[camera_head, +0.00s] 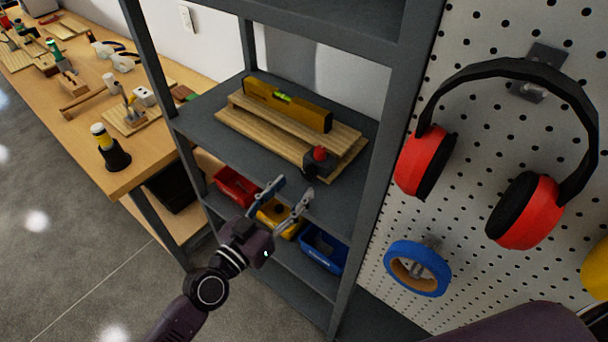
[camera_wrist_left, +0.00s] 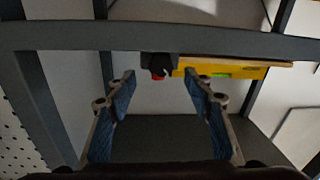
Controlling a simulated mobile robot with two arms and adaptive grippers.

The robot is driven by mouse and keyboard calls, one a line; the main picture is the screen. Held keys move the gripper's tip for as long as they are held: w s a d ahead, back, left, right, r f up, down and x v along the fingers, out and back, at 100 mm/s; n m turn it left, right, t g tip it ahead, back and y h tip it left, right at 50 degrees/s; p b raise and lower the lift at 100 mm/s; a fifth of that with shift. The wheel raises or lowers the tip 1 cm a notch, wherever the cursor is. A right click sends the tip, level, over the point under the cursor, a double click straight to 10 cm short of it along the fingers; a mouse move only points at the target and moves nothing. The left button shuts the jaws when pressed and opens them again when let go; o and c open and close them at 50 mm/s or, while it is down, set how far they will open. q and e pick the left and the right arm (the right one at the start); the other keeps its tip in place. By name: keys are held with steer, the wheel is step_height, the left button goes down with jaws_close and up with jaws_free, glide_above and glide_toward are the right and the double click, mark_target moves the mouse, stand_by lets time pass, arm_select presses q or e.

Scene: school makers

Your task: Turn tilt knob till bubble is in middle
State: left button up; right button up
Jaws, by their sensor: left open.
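A yellow spirit level (camera_head: 288,104) with a green vial (camera_head: 283,97) lies on a wooden tilt board (camera_head: 252,121) on a grey shelf. The bubble's exact place in the vial is too small to tell. The red tilt knob (camera_head: 320,154) sits on a black mount at the board's near right corner. My left gripper (camera_head: 292,190) is open and empty, in front of and below the knob, apart from it. In the left wrist view the red knob (camera_wrist_left: 158,75) shows beyond and between the open fingers (camera_wrist_left: 162,90), with the yellow level (camera_wrist_left: 238,72) to its right. My right gripper is not in view.
Grey shelf posts (camera_head: 376,150) frame the rack. Red (camera_head: 235,186), yellow (camera_head: 277,217) and blue (camera_head: 324,248) bins stand on the lower shelf. A pegboard with red ear defenders (camera_head: 527,210) and blue tape (camera_head: 404,256) is at right. A workbench with tools (camera_head: 140,170) is at left.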

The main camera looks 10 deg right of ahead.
mark_target(306, 174)
arm_select(q)
steer(key=x, duration=0.5)
steer(key=shift+w+d, duration=0.2)
steer(key=shift+c, duration=0.6)
steer(key=c, duration=1)
